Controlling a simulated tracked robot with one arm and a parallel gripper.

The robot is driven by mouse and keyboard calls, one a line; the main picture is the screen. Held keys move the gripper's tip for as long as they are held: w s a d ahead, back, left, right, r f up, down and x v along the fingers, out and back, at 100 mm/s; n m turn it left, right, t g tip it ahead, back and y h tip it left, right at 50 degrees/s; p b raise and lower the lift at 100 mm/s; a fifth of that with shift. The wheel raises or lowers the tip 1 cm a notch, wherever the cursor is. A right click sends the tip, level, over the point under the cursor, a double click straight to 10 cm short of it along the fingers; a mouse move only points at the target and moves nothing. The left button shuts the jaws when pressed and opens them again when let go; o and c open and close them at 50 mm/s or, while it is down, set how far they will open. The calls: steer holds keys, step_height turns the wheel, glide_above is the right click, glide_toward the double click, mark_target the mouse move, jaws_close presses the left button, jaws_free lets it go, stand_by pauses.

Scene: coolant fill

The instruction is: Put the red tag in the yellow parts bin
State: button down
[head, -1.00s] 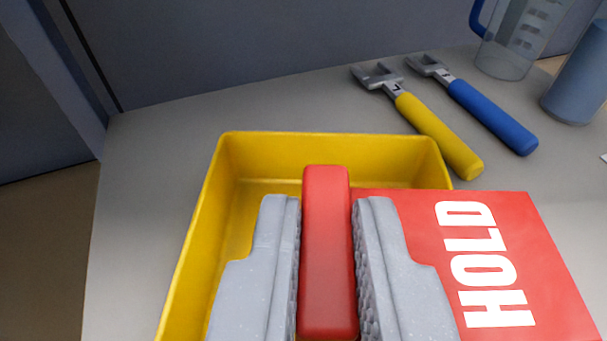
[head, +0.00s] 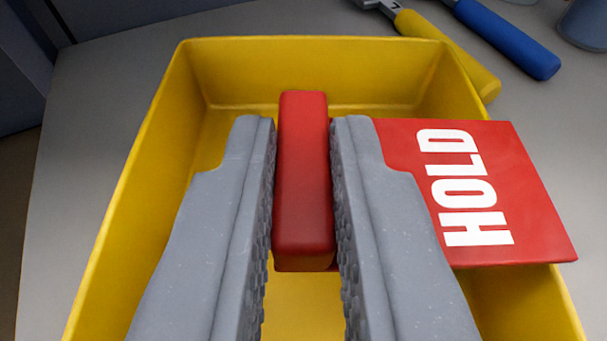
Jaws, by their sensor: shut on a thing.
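The red tag (head: 475,190) has a flat panel with white "HOLD" lettering and a thick red grip block at its left. My gripper (head: 303,150) is shut on the block, with one grey finger on each side. The yellow parts bin (head: 320,50) is open-topped and lies below my gripper. The block is over the bin's inside, and the panel reaches out across the bin's right wall. I cannot tell whether the panel touches that wall. My fingers and the tag hide part of the bin floor.
A yellow-handled wrench (head: 440,45) lies just behind the bin's back right corner, close to its wall. A blue-handled wrench (head: 510,38) lies to its right. A blue cylinder (head: 588,25) is partly in view at the top right. The grey tabletop (head: 85,120) left of the bin is clear.

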steer(key=shift+f, duration=0.25)
steer(key=shift+f, duration=0.15)
steer(key=c, duration=1.4)
jaws_free()
steer(key=shift+c, duration=0.2)
steer(key=shift+r, duration=0.4)
steer(key=shift+s+r, duration=0.2)
steer(key=shift+r, duration=0.1)
steer(key=p+v, duration=0.3)
steer(key=v, duration=0.8)
steer(key=shift+s, duration=0.3)
